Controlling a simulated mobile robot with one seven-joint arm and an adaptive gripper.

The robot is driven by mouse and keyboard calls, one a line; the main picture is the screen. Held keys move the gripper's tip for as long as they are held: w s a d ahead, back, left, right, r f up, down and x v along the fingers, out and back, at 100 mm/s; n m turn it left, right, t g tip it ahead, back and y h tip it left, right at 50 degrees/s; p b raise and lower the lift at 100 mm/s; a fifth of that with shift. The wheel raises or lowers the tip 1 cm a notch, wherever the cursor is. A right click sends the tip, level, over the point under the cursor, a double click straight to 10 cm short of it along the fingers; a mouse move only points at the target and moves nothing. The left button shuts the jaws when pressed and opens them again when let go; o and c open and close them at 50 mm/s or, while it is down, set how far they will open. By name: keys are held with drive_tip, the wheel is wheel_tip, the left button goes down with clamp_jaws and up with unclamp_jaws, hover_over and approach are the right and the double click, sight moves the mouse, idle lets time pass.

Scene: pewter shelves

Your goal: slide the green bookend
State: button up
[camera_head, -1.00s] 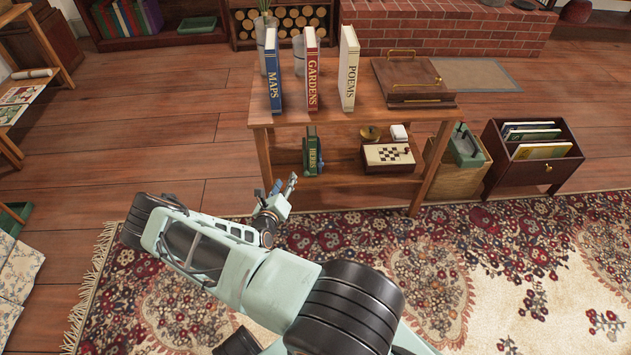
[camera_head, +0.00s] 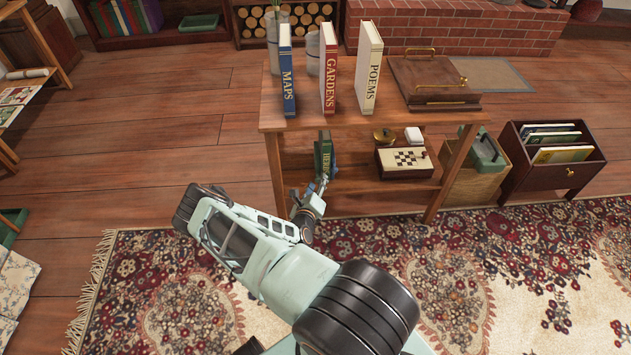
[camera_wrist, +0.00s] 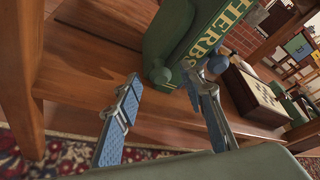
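The green bookend (camera_wrist: 168,36), with a round green knob (camera_wrist: 160,76) low at its front, stands on the lower shelf in the wrist view. It is just left of the dark green HERBS book (camera_wrist: 208,32), which also shows in the head view (camera_head: 325,152). My gripper (camera_head: 319,186) is at the front of the lower shelf, close before the book. In the wrist view, its two blue-padded fingers are spread, with the knob between and beyond their tips. I cannot tell whether either finger touches the bookend.
A chessboard box (camera_head: 404,163) sits to the right on the same shelf. The wooden shelf unit's left leg (camera_head: 277,172) stands close to the left of my gripper. The top board (camera_head: 345,118) overhangs it, carrying the MAPS, GARDENS and POEMS books.

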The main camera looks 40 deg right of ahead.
drive_tip(key=shift+w+d, duration=0.1)
clamp_jaws()
idle(0.3)
